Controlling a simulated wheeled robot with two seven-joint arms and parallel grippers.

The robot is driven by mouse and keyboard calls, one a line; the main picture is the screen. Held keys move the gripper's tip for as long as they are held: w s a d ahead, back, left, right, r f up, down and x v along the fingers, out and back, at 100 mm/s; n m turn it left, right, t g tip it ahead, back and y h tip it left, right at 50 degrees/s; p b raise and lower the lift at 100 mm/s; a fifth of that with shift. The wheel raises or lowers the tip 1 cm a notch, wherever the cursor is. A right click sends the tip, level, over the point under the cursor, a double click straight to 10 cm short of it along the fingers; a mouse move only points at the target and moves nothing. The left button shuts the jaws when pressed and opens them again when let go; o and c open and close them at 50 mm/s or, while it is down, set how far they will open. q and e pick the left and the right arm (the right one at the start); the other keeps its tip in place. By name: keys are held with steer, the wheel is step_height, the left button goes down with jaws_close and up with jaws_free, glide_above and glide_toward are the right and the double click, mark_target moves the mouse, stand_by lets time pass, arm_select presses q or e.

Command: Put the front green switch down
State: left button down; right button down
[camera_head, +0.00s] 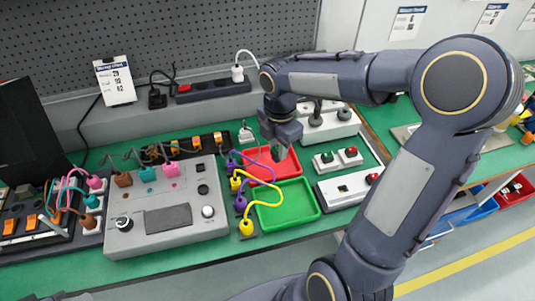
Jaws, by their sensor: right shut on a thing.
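My right gripper (280,148) points down over the red tray (262,172). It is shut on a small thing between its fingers. The fingers hide most of that thing, and I cannot make out whether it is a green switch. My left gripper is not in view.
A grey control console (165,212) stands left of the trays, with yellow and purple plugs (242,203) and cables between. A white panel (343,190) lies right of the green tray. A power strip (215,89) runs along the back. My right arm covers the right side.

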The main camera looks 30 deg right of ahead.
steer(key=w+f, duration=0.1)
steer(key=f, duration=0.1)
steer(key=w+f, duration=0.2)
steer(key=w+d+f, duration=0.1)
steer(key=w+f, duration=0.1)
steer(key=shift+w, duration=0.1)
step_height(320, 180, down, 3)
steer(key=shift+w+f, duration=0.1)
steer(key=shift+f, duration=0.05)
steer(key=shift+f, duration=0.15)
steer(key=c, duration=1.2)
jaws_free()
steer(key=shift+c, duration=0.2)
